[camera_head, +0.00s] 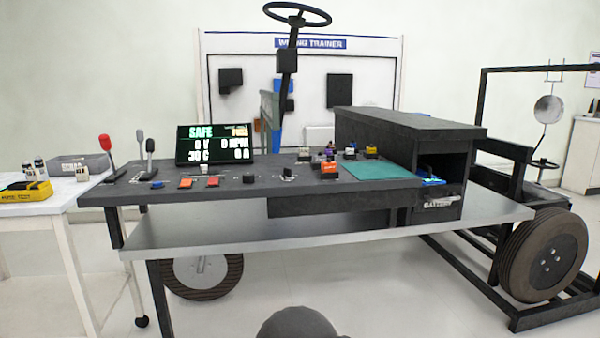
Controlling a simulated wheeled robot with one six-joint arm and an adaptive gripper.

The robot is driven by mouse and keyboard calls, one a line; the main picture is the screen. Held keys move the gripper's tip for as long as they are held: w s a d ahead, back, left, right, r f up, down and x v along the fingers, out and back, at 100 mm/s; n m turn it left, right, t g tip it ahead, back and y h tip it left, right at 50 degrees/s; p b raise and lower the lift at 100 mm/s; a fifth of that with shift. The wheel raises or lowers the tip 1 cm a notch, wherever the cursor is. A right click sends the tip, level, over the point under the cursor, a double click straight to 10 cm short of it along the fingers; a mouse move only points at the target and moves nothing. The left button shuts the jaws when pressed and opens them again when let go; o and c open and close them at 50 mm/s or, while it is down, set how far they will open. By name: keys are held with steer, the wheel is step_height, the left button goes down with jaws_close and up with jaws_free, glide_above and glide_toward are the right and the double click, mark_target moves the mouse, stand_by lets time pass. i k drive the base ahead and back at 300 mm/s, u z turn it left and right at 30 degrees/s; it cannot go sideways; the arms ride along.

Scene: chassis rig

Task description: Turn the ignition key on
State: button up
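The dark control panel (230,190) of the chassis rig lies across the middle of the view. A small black upright piece (288,173) stands on it, right of centre; it may be the ignition key, but it is too small to tell, and so is its turned position. Another small black piece (249,179) sits to its left. A dark rounded part of my own body shows at the bottom edge. My gripper's fingers are not in view.
Red and grey levers (107,150) stand at the panel's left end. A green mat (383,171) and a black box housing (410,130) are on the right. A steering wheel (297,14) rises behind. A silver shelf (330,228) juts out in front, with clear floor before it.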

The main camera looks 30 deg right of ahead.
mark_target(288, 171)
steer(key=u, duration=0.35)
steer(key=i, duration=1.05)
steer(key=z, duration=0.65)
